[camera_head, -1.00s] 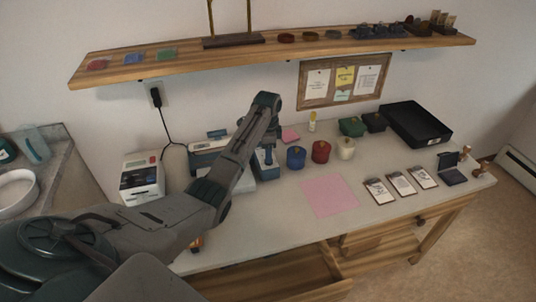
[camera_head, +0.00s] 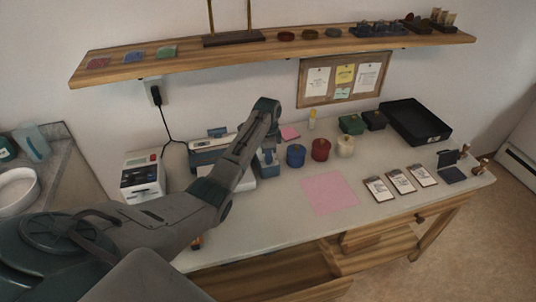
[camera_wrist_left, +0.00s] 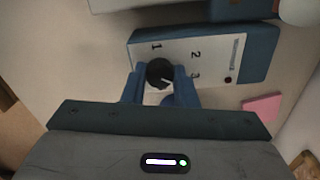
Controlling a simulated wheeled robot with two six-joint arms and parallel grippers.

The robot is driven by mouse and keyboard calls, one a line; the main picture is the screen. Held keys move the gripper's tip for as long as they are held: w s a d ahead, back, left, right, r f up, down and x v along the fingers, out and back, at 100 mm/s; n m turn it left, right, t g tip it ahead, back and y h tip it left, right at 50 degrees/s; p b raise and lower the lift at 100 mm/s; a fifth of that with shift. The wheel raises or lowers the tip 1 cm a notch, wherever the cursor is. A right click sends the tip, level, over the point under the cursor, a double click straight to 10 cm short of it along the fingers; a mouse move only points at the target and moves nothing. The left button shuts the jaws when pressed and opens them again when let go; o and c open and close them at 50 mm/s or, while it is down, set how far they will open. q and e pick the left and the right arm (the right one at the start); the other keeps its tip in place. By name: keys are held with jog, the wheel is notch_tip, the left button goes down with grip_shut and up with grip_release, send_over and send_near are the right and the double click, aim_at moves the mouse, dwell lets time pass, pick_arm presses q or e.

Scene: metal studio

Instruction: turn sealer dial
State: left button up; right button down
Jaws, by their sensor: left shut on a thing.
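The sealer (camera_head: 212,143) stands at the back left of the worktable, partly hidden behind my left arm in the head view. In the left wrist view its white panel (camera_wrist_left: 186,52) carries the numbers 1, 2 and 3 around a round black dial (camera_wrist_left: 159,72). The dial has a light pointer mark on its lower right part. My left gripper (camera_wrist_left: 161,88) is shut on the dial, with a blue finger on each side of it. In the head view the left gripper (camera_head: 267,163) is partly hidden by its own wrist. My right gripper is not in view.
A white boxy device (camera_head: 141,178) stands left of the sealer. Blue (camera_head: 296,156), red (camera_head: 320,149) and cream (camera_head: 345,146) pots stand to the right, near a pink sheet (camera_head: 329,193). An open drawer (camera_head: 265,276) juts out below the front edge. A shelf (camera_head: 270,47) hangs above.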

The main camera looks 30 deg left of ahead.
pick_arm(q)
jog(key=shift+r+n+p, duration=0.25)
jog(key=shift+n+p, duration=0.65)
jog(key=shift+p, duration=0.1)
jog(key=shift+n+p, duration=1.15)
jog(key=shift+n, duration=0.05)
jog(key=n+p, duration=0.2)
jog(key=shift+n, duration=0.4)
jog(key=n+p, duration=0.2)
jog(key=n, duration=0.1)
jog(key=shift+d+n, duration=0.1)
jog(key=shift+n, duration=0.2)
jog(key=n+p, duration=0.1)
jog(key=n, duration=0.1)
jog(key=shift+n, duration=0.4)
jog(key=n+p, duration=0.1)
jog(key=n, duration=0.2)
jog(key=shift+n, duration=0.3)
jog(key=n+p, duration=0.1)
jog(key=n, duration=0.3)
jog(key=shift+w, duration=0.1)
jog(key=shift+n+p, duration=0.5)
jog(key=shift+n, duration=0.9)
